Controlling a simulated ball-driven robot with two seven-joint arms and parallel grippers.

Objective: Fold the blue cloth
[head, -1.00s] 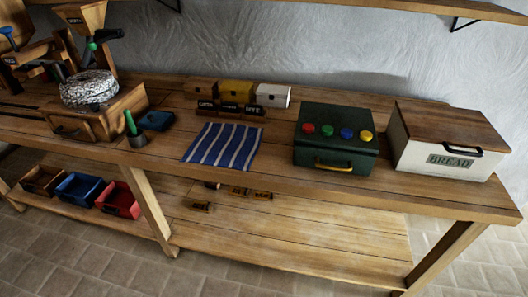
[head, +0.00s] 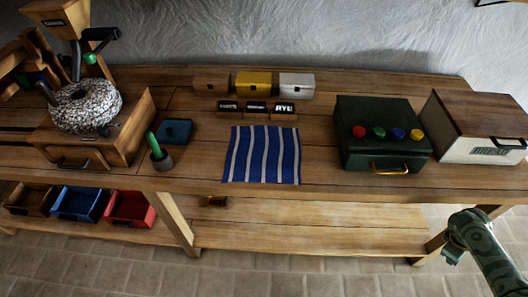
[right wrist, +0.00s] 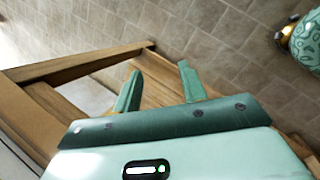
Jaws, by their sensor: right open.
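The blue cloth (head: 262,155) with white stripes lies flat and spread out on the workbench, near its front edge, in the head view. Nothing touches it. My right arm shows at the lower right of the head view, low in front of the bench and well away from the cloth. My right gripper (right wrist: 160,88) is open and empty in the right wrist view, with its two green fingers apart over the bench's lower shelf and frame. My left gripper is in neither view.
A green box with coloured knobs (head: 384,137) stands right of the cloth, beside a bread box (head: 478,128). Small labelled blocks (head: 257,108) and drawers (head: 253,85) stand behind it. A green-handled tool in a cup (head: 160,155) and a stone mill (head: 86,107) are left.

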